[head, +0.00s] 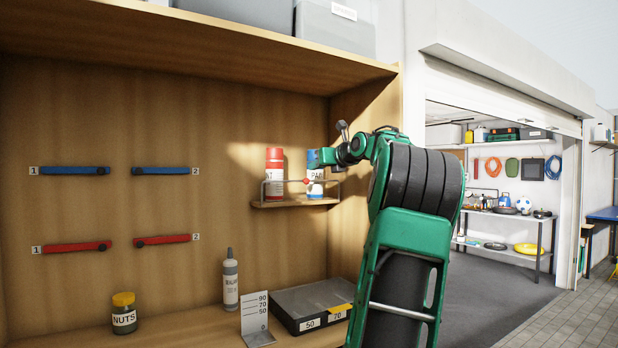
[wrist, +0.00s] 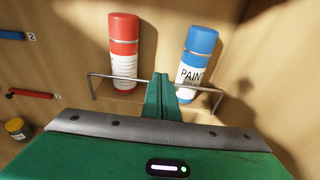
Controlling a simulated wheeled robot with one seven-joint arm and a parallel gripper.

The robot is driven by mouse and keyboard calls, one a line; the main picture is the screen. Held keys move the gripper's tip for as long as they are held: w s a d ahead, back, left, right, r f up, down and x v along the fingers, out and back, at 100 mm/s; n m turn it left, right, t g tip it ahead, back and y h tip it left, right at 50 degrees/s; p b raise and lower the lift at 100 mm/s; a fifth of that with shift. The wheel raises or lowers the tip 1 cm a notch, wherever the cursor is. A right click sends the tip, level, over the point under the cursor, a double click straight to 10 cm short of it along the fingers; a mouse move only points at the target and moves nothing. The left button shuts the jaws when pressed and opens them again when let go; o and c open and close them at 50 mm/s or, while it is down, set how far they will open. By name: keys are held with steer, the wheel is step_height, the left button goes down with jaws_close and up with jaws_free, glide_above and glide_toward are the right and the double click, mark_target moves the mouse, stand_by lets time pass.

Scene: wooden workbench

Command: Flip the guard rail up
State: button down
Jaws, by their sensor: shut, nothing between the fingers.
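The guard rail (head: 285,181) is a thin grey metal bar along the front of a small wooden shelf (head: 285,203). In the head view it stands above the shelf board and crosses in front of the lower part of the cans. It also shows in the wrist view (wrist: 104,76), partly hidden by my fingers. A red spray can (head: 274,160) and a blue and white paint can (head: 313,170) stand on the shelf. My gripper (head: 324,157) is shut and empty, in front of the blue can. In the wrist view its fingers (wrist: 160,84) point between the cans; contact with the rail is unclear.
Blue bars (head: 75,170) and red bars (head: 78,246) are on the back panel at left. Below stand a nuts jar (head: 124,314), a bottle (head: 230,281), a height gauge (head: 256,316) and a dark case (head: 308,302). The cabinet's side wall is close on the right.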

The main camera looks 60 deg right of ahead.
step_height(320, 180, up, 7)
steer(key=s, duration=0.1)
steer(key=shift+s+a, duration=0.25)
steer(key=shift+a, duration=0.15)
stand_by(0.3)
